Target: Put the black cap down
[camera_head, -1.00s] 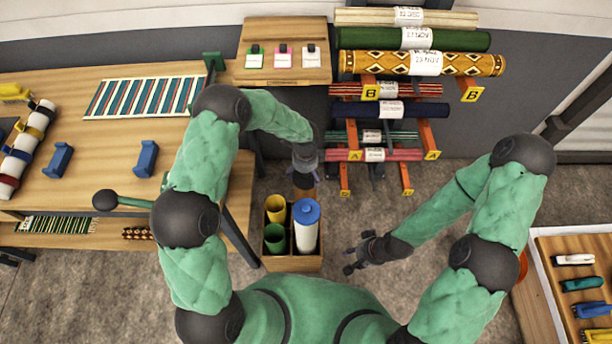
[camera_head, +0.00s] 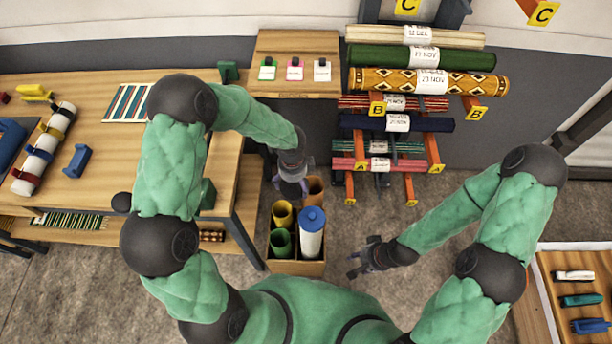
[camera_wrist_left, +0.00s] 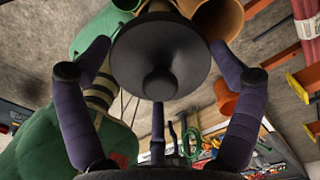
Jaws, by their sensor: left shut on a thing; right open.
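The black cap (camera_wrist_left: 160,55) fills the top middle of the left wrist view, a dark round disc with a central knob. My left gripper (camera_wrist_left: 160,68) is shut on it, with purple fingers around its sides. In the head view my left gripper (camera_head: 291,188) is above the back left of the tube box, beside the open brown tube (camera_head: 314,188); I cannot make out the cap there. My right gripper (camera_head: 360,262) is open and empty, to the right of the box.
The cardboard box (camera_head: 297,267) holds yellow, green, brown and blue-capped white tubes. A wooden shelf (camera_head: 292,48) with three tags stands behind. A rack of rolled rugs (camera_head: 425,82) is at the back right; a workbench (camera_head: 95,165) is at the left.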

